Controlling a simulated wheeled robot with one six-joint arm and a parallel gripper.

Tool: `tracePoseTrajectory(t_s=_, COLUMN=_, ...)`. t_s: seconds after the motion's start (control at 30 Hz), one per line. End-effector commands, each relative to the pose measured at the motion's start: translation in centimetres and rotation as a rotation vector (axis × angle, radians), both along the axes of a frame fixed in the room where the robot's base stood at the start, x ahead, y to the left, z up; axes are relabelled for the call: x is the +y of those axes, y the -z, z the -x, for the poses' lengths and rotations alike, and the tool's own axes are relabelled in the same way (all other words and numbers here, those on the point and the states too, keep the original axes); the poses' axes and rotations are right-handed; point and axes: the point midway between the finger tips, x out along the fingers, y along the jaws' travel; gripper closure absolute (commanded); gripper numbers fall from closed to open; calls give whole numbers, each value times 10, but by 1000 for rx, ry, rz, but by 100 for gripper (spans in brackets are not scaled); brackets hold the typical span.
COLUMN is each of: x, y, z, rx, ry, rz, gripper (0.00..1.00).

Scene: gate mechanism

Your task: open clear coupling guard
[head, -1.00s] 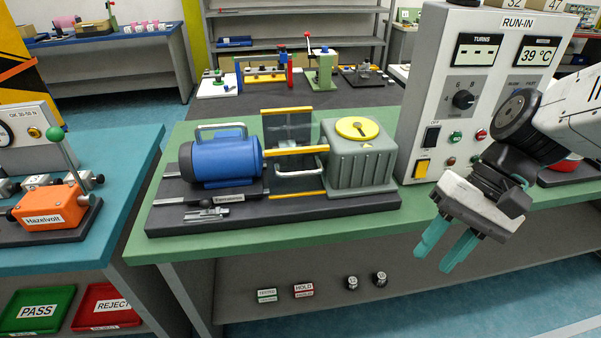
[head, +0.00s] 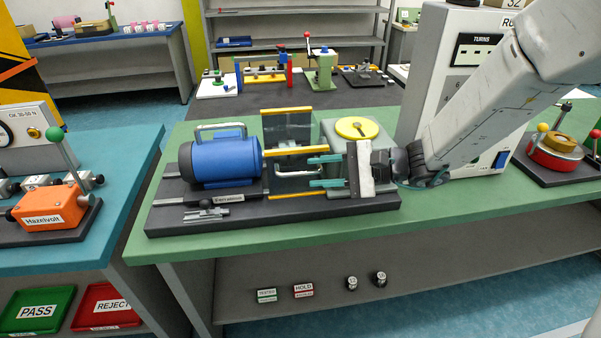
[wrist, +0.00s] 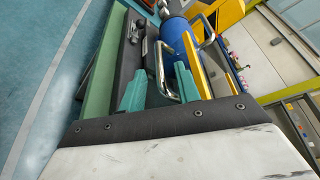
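The clear coupling guard (head: 286,162) spans between the blue motor (head: 220,162) and the grey ribbed housing (head: 340,131). Yellow strips edge it, and a silver bar handle (head: 284,174) stands out at its front. My gripper (head: 311,172) has come in from the right, fingers pointing left at the handle. Its two teal fingers are apart, one above and one below the handle in the head view. In the wrist view, the handle (wrist: 161,72) shows between the fingertips of my gripper (wrist: 158,88). I cannot tell whether the fingers touch it.
The rig stands on a dark base plate (head: 190,222) on a green bench (head: 160,248). A small metal slide (head: 206,213) sits front left. The run-in control box (head: 425,85) stands right, behind my arm. A yellow-topped knob (head: 357,128) tops the housing.

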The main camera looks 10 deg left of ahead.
Motion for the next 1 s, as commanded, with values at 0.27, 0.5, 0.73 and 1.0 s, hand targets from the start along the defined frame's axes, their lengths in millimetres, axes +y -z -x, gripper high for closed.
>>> tracePoseTrajectory(t_s=0.27, x=39, y=9, z=1, rx=1, ry=-3, rz=1, gripper=67)
tracePoseTrajectory(t_s=0.5, x=46, y=10, z=1, rx=0, ry=0, rz=1, gripper=67)
tracePoseTrajectory(t_s=0.73, x=46, y=10, z=1, rx=0, ry=0, rz=1, gripper=92)
tracePoseTrajectory(t_s=1.0, x=43, y=9, z=0, rx=4, ry=3, rz=3, gripper=100)
